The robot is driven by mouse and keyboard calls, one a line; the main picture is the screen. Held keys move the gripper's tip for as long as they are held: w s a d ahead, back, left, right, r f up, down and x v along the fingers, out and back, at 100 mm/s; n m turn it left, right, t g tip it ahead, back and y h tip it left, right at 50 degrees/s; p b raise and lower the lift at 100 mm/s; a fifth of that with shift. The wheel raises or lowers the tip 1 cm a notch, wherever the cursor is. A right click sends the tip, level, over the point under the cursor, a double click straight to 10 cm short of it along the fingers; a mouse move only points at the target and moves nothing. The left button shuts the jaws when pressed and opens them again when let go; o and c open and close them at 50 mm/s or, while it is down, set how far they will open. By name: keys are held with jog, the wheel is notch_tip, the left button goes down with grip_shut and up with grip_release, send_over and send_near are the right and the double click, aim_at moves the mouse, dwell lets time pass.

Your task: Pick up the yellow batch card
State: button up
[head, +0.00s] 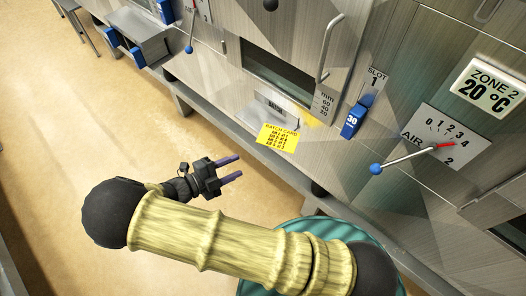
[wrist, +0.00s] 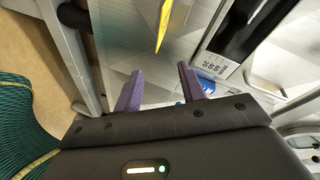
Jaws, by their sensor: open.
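The yellow batch card (head: 278,138) stands out from the steel front of the machine, at a holder marked "BATCH" (head: 270,106), below a dark window. In the wrist view the card (wrist: 163,25) shows nearly edge-on as a thin yellow strip at the top, beyond the fingers. My gripper (head: 233,169) is open and empty, with two purple fingers pointing at the machine. It is apart from the card, to its left and lower in the head view. In the wrist view the gripper (wrist: 160,90) has the card between and ahead of its fingertips.
A blue tag marked 30 (head: 352,121) hangs right of the card. An air lever with a blue knob (head: 376,168) sticks out farther right. A vertical door handle (head: 328,48) is above. A steel ledge runs along the machine's base. The tan floor at left is clear.

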aim_at(279, 148)
jog(key=p+x, duration=0.2)
jog(key=x, duration=1.5)
jog(key=shift+f, duration=0.1)
jog(key=shift+c, duration=0.4)
jog(key=shift+s, duration=0.1)
grip_shut()
